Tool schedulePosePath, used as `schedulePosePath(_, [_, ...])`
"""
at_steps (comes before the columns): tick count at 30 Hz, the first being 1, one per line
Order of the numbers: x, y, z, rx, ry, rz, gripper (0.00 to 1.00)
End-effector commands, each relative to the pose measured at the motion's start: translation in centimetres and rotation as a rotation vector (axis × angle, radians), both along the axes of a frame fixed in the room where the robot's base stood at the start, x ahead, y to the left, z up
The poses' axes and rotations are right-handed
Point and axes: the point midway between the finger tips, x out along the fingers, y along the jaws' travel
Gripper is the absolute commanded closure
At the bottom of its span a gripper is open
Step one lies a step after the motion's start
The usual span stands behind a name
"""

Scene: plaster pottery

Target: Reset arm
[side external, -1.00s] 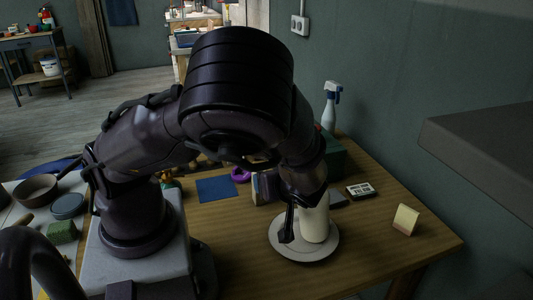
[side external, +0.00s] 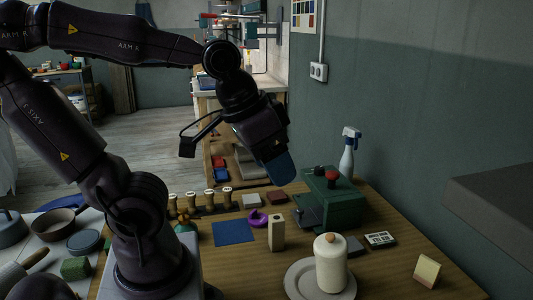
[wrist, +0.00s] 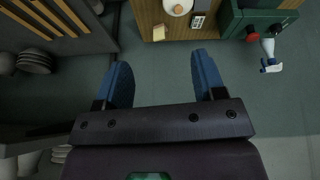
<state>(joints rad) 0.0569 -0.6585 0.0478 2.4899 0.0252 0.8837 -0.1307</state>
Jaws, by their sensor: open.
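My gripper (side external: 278,168) is raised above the back of the table, well clear of everything on it. In the wrist view its two blue fingers (wrist: 163,72) are spread wide with nothing between them. A white cylindrical jar with a small tan knob (side external: 331,264) stands upright on a pale round plate (side external: 297,284). The jar's top also shows at the upper edge of the wrist view (wrist: 178,8).
A green box with a red knob (side external: 343,205) and a spray bottle (side external: 347,158) stand at the back right. A wooden block (side external: 277,233), blue mat (side external: 233,232), purple ring (side external: 258,218) and cream wedge (side external: 427,270) lie around. A grey ledge (side external: 500,207) juts from the right.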

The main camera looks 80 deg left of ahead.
Motion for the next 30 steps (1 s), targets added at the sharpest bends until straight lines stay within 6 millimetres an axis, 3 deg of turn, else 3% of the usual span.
schedulePosePath(6, [-1.0, -0.09, 1.35, 0.062, -0.067, -0.09, 0.37])
schedulePosePath(30, [-0.96, -0.09, 1.35, 0.062, -0.066, -0.093, 0.37])
